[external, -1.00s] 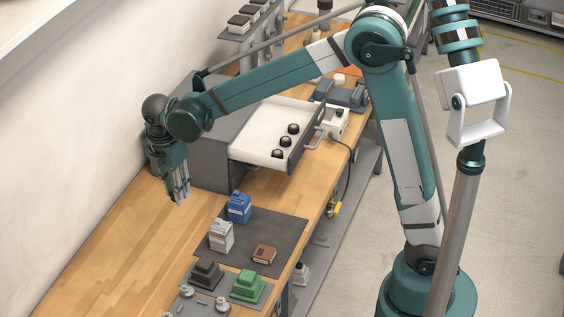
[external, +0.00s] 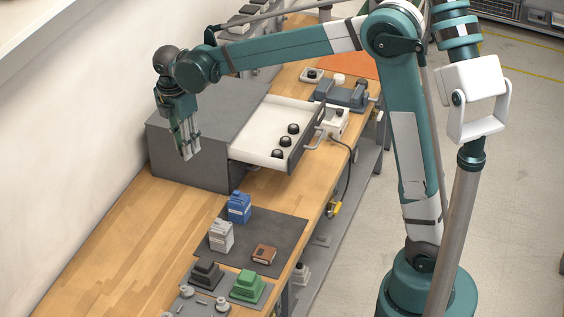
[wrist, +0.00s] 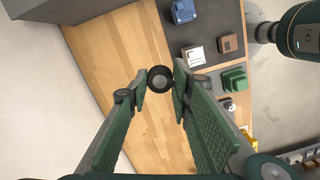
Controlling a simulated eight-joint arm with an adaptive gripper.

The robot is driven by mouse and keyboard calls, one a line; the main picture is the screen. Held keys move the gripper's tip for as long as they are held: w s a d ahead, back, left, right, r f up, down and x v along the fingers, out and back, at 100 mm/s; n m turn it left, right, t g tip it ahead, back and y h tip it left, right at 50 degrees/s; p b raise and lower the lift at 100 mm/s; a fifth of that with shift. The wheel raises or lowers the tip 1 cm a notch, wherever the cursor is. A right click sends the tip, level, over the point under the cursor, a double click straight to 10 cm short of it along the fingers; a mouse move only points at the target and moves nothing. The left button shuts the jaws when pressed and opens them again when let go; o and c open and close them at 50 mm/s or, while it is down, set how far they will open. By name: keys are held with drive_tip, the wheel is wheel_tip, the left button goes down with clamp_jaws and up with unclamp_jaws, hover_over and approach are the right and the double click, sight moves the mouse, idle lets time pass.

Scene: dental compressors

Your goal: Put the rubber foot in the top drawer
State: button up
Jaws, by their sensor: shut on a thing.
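My gripper (external: 188,153) is shut on a black round rubber foot with a grey centre (wrist: 160,78), held between its fingertips in the wrist view. In the external view the held foot is hard to make out. The fingers point down, in front of the grey drawer cabinet (external: 190,165) in the picture, left of the drawer. The white top drawer (external: 262,118) is pulled open toward the right. Three black rubber feet (external: 286,141) lie inside it, apart from each other, with bare floor around them.
A dark mat (external: 290,232) on the wooden bench holds a blue block (external: 239,207), a grey block (external: 221,236) and a brown block (external: 264,254). A green block (external: 248,285) and a black block (external: 207,272) stand nearer. Bench left of the mat is clear.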

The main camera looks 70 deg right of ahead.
drive_tip(key=s+d+m+p, duration=0.1)
drive_tip(key=s+d+m, duration=0.1)
drive_tip(key=d, duration=1.2)
drive_tip(key=m+p, duration=0.4)
drive_tip(key=m, duration=0.2)
hover_over(302, 119)
drive_tip(key=shift+g+y, duration=0.3)
drive_tip(key=shift+g, duration=0.1)
drive_tip(key=shift+w+a+f+b, duration=0.1)
drive_tip(key=shift+a+f+b, duration=0.05)
drive_tip(key=shift+f, duration=1.15)
drive_tip(key=shift+w+a+f+b, duration=0.1)
drive_tip(key=shift+a+f+b, duration=0.05)
drive_tip(key=shift+f, duration=1.1)
drive_tip(key=shift+f, duration=3.15)
drive_tip(key=shift+f, duration=0.1)
drive_tip(key=shift+f, duration=1.75)
